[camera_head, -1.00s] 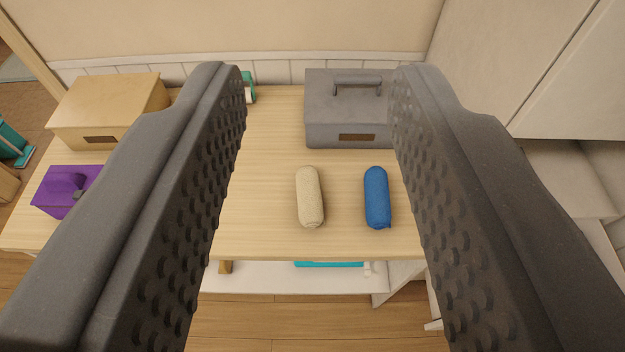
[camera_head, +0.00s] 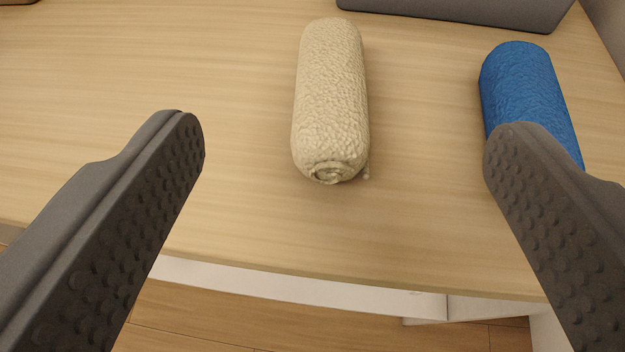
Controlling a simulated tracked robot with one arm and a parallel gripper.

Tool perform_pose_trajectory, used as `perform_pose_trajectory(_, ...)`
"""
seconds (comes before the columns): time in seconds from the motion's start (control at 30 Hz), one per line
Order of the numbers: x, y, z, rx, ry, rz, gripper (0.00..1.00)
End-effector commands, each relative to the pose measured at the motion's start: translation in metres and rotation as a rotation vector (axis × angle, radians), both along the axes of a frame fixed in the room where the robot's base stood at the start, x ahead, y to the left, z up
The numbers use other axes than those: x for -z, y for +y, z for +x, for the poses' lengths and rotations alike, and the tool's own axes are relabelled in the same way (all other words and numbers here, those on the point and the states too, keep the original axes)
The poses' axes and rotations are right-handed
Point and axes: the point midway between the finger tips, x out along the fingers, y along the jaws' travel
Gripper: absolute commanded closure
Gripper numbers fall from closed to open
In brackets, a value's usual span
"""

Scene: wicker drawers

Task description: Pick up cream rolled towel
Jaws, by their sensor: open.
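The cream rolled towel (camera_head: 330,95) lies on the light wooden table, its long side running away from me and its spiral end facing me. My gripper (camera_head: 343,145) is open, one finger on each side of the picture, with nothing held between them. In the picture the towel shows between the two fingertips, somewhat nearer the left one and reaching farther up. The right fingertip overlaps the lower part of a blue rolled towel (camera_head: 520,85) and hides some of it; I cannot tell whether they touch.
The blue towel lies to the right of the cream one with bare table between them. The bottom of a grey box (camera_head: 465,10) shows at the top right.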

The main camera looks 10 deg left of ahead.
Motion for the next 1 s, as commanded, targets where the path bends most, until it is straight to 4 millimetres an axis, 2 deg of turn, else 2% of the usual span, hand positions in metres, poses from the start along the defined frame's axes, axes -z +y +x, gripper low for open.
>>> perform_pose_trajectory(0.03, 0.021, 0.002, -0.001, -0.005, 0.007, 0.005, 0.24)
perform_pose_trajectory(0.13, 0.040, 0.005, -0.002, -0.013, 0.015, 0.009, 0.24)
perform_pose_trajectory(0.37, 0.047, 0.007, 0.012, -0.014, 0.009, 0.010, 0.24)
perform_pose_trajectory(0.8, 0.071, 0.011, 0.066, -0.014, 0.010, 0.010, 0.24)
perform_pose_trajectory(1.0, 0.074, 0.013, 0.078, -0.015, 0.008, 0.011, 0.24)
